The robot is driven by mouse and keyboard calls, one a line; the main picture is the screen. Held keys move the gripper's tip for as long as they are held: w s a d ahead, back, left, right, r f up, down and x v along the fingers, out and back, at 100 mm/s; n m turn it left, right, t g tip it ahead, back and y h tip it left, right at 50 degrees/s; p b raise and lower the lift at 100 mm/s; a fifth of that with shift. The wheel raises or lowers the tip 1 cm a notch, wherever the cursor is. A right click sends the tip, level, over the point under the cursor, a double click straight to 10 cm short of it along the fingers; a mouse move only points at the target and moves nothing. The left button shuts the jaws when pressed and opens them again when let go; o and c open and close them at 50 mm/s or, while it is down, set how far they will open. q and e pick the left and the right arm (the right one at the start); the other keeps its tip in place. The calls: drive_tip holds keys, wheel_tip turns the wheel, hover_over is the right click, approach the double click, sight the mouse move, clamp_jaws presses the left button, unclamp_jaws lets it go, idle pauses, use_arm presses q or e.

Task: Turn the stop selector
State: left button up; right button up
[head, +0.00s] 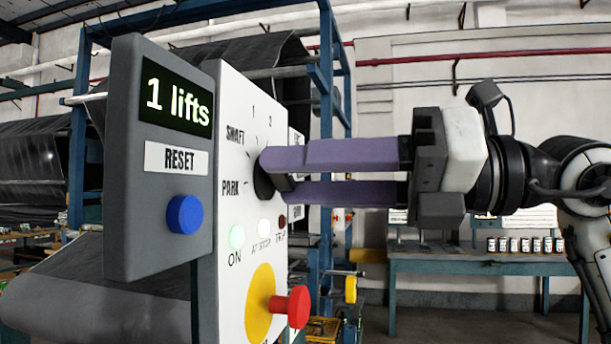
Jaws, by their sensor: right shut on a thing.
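The stop selector (263,179) is a black knob on a white panel (232,120) in the head view, with marks SHAFT, PARK, 1 and 2 around it. My right gripper (280,174) comes in from the right, its two purple fingers shut on the knob. The fingers hide much of the knob, and I cannot tell which mark it points at. My left gripper is not in view.
A grey counter box (130,75) reading "1 lifts", with a blue RESET button (185,215), juts out left of the panel. A red mushroom button (291,306) on a yellow disc sticks out below my fingers. A teal bench (480,265) with small jars stands behind.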

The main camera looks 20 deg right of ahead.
drive_tip(key=shift+n, duration=0.4)
drive_tip(key=n, duration=0.3)
drive_tip(key=shift+f+n+b, duration=0.1)
drive_tip(key=shift+n+b, duration=0.2)
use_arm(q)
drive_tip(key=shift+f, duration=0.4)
use_arm(e)
drive_tip(key=shift+w+n, duration=0.1)
drive_tip(key=shift+n, duration=1.6)
drive_tip(key=o, duration=1.1)
drive_tip(key=shift+c, duration=0.2)
drive_tip(key=shift+d, duration=0.1)
use_arm(q)
drive_tip(key=b, duration=0.1)
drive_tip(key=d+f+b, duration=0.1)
drive_tip(key=b, duration=0.1)
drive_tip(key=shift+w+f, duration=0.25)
use_arm(e)
drive_tip(key=v, duration=1)
